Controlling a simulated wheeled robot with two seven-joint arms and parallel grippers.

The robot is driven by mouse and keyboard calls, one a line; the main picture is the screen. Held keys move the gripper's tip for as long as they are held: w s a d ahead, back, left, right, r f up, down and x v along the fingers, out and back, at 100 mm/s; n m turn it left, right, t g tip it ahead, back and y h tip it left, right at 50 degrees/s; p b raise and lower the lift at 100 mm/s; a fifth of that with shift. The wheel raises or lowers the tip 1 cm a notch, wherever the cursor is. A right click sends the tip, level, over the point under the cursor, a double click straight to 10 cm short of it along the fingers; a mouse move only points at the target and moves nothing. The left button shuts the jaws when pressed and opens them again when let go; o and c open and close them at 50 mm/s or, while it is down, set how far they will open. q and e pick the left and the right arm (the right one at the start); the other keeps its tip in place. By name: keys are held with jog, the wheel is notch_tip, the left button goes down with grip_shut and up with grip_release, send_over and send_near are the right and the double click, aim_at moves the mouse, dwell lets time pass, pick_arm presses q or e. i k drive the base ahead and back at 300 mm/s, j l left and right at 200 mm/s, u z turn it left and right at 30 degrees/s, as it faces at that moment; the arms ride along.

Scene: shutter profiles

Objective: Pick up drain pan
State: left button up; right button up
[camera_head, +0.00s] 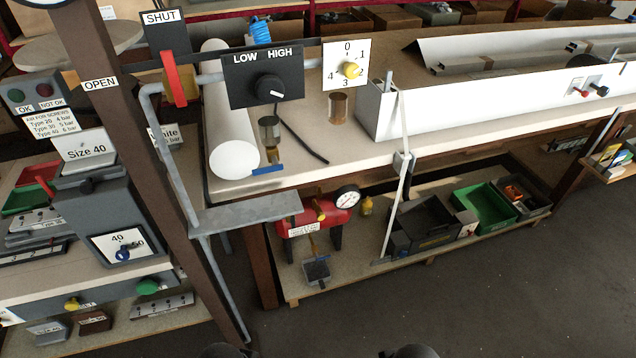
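A small dark grey pan (317,271), which looks like the drain pan, is on the lower shelf under the bench. It is below a red tank (318,212) with a round pressure gauge (347,197) and a yellow knob. A thin brass-coloured pipe comes down from the tank towards the pan. I cannot tell if the pan rests on the shelf or hangs from the pipe. Neither gripper's fingers show. Only two dark rounded parts, probably of my arms, show at the bottom edge, well apart from the pan.
The lower shelf (290,291) also holds a dark bin (425,222) and a green crate (485,205) to the right. A grey bracket (245,213) and a brown post (150,180) stand left of the tank. The floor (480,300) in front is clear.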

aim_at(315, 272)
jog(key=i+l+u, duration=0.1)
jog(key=l, duration=2.45)
jog(key=i+u, duration=0.05)
